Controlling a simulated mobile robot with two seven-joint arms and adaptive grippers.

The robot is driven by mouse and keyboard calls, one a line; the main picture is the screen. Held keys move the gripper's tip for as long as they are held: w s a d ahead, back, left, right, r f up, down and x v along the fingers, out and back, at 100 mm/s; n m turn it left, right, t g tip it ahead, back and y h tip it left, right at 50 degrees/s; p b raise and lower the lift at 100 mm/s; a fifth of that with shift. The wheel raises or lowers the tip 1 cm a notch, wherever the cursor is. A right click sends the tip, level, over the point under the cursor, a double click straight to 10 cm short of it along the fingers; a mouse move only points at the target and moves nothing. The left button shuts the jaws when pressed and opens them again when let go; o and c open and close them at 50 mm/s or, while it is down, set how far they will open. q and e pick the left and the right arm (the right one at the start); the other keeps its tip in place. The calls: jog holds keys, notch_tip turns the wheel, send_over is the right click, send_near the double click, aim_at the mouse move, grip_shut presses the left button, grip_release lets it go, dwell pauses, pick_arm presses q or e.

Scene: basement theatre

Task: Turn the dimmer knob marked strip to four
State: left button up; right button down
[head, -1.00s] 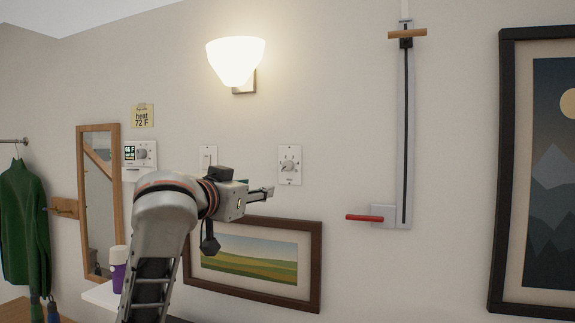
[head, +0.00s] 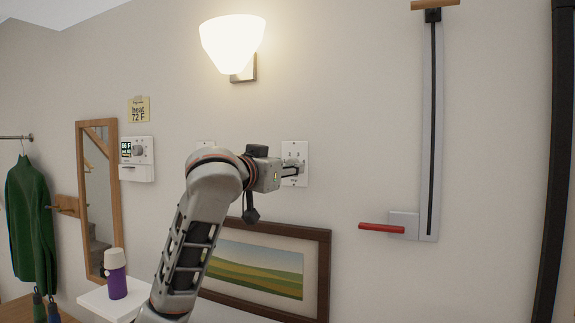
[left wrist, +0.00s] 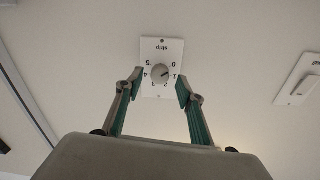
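The dimmer knob (left wrist: 160,74) is round and grey. It sits on a white wall plate (left wrist: 150,43) marked "strip", which appears upside down in the left wrist view with numbers around the knob. The exact setting of its pointer is too small to read surely. The plate also shows in the head view (head: 302,150), where the gripper partly covers the knob. My left gripper (left wrist: 160,84) is open, with one green-padded finger on each side of the knob. In the head view it (head: 291,168) points right at the plate. I cannot tell whether the fingers touch the knob. My right gripper is not in view.
A lit wall lamp (head: 232,45) hangs above the arm, and a framed landscape (head: 325,262) hangs below it. A red-handled lever (head: 381,227) on a rail is at the right. A thermostat (head: 137,160) and a shelf with a purple flask (head: 116,281) are at the left.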

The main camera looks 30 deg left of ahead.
pick_arm(q)
jog(key=shift+w, duration=0.55)
jog(key=shift+w, duration=0.1)
grip_shut()
jog(key=shift+m, duration=0.3)
